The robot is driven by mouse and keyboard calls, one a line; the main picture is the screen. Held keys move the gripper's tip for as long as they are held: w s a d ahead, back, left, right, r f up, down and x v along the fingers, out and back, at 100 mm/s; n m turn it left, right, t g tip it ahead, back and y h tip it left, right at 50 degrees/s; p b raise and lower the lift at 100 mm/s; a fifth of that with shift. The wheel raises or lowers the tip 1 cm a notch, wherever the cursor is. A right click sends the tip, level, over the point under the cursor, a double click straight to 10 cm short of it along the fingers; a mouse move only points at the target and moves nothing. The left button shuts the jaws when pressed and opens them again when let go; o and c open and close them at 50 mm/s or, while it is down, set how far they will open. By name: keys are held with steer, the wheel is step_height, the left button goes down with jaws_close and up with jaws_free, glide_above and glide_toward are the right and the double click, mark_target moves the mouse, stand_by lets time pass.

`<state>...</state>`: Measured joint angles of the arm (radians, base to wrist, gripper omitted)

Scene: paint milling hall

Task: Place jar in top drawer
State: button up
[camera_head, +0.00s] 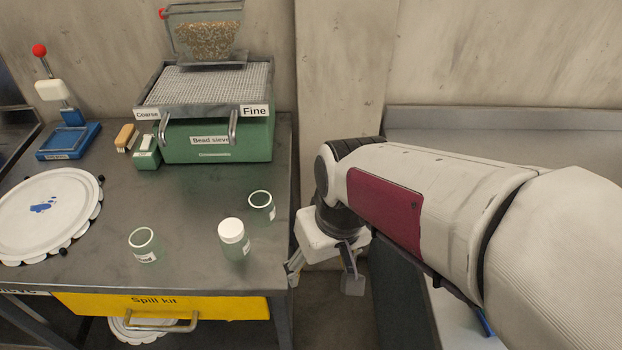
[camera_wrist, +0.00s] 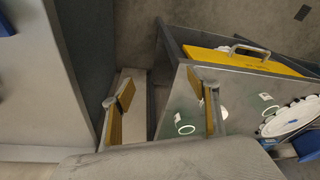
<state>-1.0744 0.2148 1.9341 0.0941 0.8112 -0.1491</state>
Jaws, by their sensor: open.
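Three small jars stand upright on the grey bench: a pale green jar with a white lid (camera_head: 233,238), a jar with a white rim (camera_head: 145,245) to its left, and another (camera_head: 261,206) behind it to the right. The rimmed jars look open. A yellow drawer front marked "Spill kit" (camera_head: 100,304) with a metal handle (camera_head: 150,325) sits under the bench's front edge and looks shut; it also shows in the wrist view (camera_wrist: 220,57). My gripper (camera_head: 322,278) is open and empty, right of the bench edge. Its yellow-padded fingers (camera_wrist: 165,108) are spread.
A green bead sieve (camera_head: 217,141) with two handles stands at the back, a hopper above it. A white round plate (camera_head: 45,215), a blue-based press (camera_head: 68,140) and a brush (camera_head: 126,137) are on the left. Bench (camera_head: 190,275) front is clear.

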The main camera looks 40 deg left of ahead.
mark_target(230, 229)
steer(key=s+a+f+n, duration=0.1)
steer(key=s+a, duration=0.1)
steer(key=a, duration=0.2)
steer(key=s+a+f+n, duration=0.1)
steer(key=s+a, duration=0.1)
steer(key=a, duration=0.3)
steer(key=s+a+f+n, duration=0.1)
steer(key=s+a, duration=0.1)
steer(key=a, duration=0.2)
steer(key=shift+a+f+g+y, duration=0.3)
steer(key=shift+a+f+y, duration=0.05)
steer(key=shift+y, duration=0.05)
steer(key=shift+n+y, duration=0.5)
steer(key=shift+y, duration=0.1)
steer(key=a, duration=0.1)
steer(key=a+r, duration=0.1)
steer(key=a, duration=0.1)
steer(key=a+r, duration=0.1)
steer(key=shift+w+a+r, duration=0.15)
steer(key=shift+w+r, duration=0.05)
steer(key=shift+w, duration=0.2)
steer(key=shift+w+a+r+n, duration=0.1)
steer(key=shift+a+r+n, duration=0.15)
steer(key=shift+a+n, duration=0.05)
steer(key=shift+x, duration=1.35)
steer(key=shift+w+x, duration=0.15)
steer(key=shift+x, duration=1.15)
steer(key=shift+w+x, duration=0.15)
steer(key=shift+x, duration=1.15)
